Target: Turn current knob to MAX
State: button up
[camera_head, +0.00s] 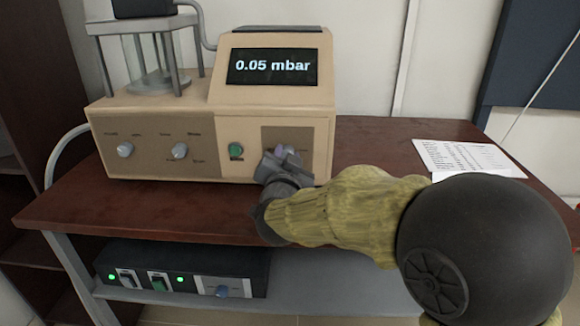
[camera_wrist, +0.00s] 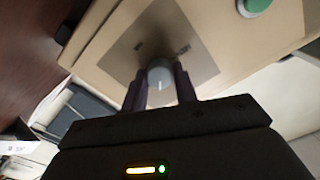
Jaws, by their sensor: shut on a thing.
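The beige vacuum device (camera_head: 210,120) stands on the table, its display reading 0.05 mbar. At the right of its front panel is a grey knob on a darker square plate, mostly covered by my gripper (camera_head: 279,155) in the head view. In the wrist view the knob (camera_wrist: 160,74) shows a light pointer mark and sits between the two fingers of my gripper (camera_wrist: 160,85). My gripper is shut on this knob. Lettering beside it is too blurred to read, so I cannot tell which end is MAX.
A green button (camera_head: 236,150) sits just left of the gripped knob. Two more knobs, left (camera_head: 125,150) and middle (camera_head: 180,151), are further left. A black control box (camera_head: 185,272) is on the lower shelf. Paper (camera_head: 468,158) lies on the table at right.

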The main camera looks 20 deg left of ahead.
jog(key=shift+f+m+b, duration=0.1)
jog(key=shift+m+b, duration=3.75)
jog(key=shift+m, duration=1.25)
jog(key=o, duration=1)
jog(key=shift+c, duration=0.2)
jog(key=shift+s, duration=0.1)
